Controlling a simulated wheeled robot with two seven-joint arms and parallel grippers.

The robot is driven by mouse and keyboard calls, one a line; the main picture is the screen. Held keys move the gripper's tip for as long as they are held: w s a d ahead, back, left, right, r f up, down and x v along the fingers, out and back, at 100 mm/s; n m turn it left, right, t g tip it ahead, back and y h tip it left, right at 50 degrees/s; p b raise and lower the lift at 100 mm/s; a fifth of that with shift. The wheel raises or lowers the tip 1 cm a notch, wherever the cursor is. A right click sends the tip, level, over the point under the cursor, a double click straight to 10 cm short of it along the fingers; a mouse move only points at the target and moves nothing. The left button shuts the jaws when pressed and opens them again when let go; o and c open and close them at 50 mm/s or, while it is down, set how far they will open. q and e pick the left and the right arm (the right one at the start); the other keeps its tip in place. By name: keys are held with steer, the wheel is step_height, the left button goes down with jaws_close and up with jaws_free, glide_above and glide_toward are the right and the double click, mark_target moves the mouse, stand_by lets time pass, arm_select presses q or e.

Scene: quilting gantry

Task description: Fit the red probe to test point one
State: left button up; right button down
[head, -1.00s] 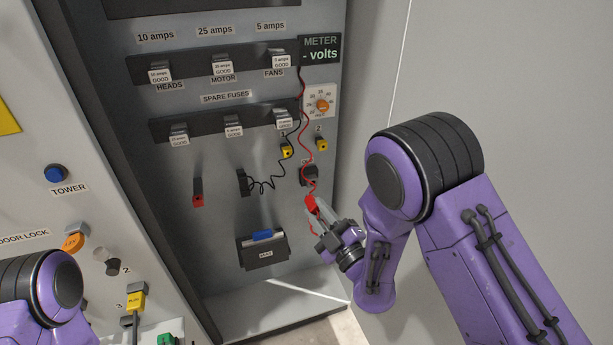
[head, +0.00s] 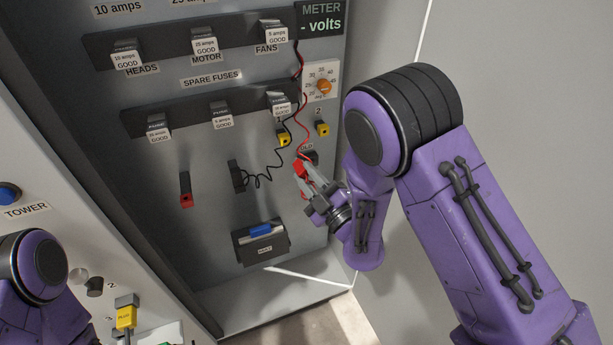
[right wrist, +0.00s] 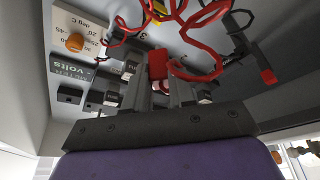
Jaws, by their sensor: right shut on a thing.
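The red probe (head: 299,168) is held between the fingertips of my right gripper (head: 309,180), in front of the grey panel. In the right wrist view the probe (right wrist: 158,65) sits between the two fingers, with its red cable looping around it. The test points are two yellow sockets. The left one (head: 283,139) has its label partly hidden; the right one (head: 322,130) is marked 2. The probe is below both and apart from them. Whether it touches the panel cannot be told. My left gripper is out of view; only part of the left arm shows.
A dark fitting (head: 309,157) is just beside the probe. The meter (head: 321,20) reads "- volts". A dark box (head: 261,246) is below. A side wall is close on the right.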

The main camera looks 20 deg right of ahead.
mark_target(298, 161)
steer(key=w+p, duration=0.1)
steer(key=w, duration=0.3)
steer(key=shift+w+a, duration=0.15)
steer(key=shift+w, duration=0.75)
steer(key=shift+b, duration=0.35)
stand_by(0.5)
steer(key=shift+b, duration=0.35)
steer(key=shift+w, duration=1.15)
steer(key=shift+w, duration=0.15)
steer(key=c, duration=0.9)
jaws_free()
steer(key=shift+o, duration=0.2)
steer(key=shift+a, duration=0.1)
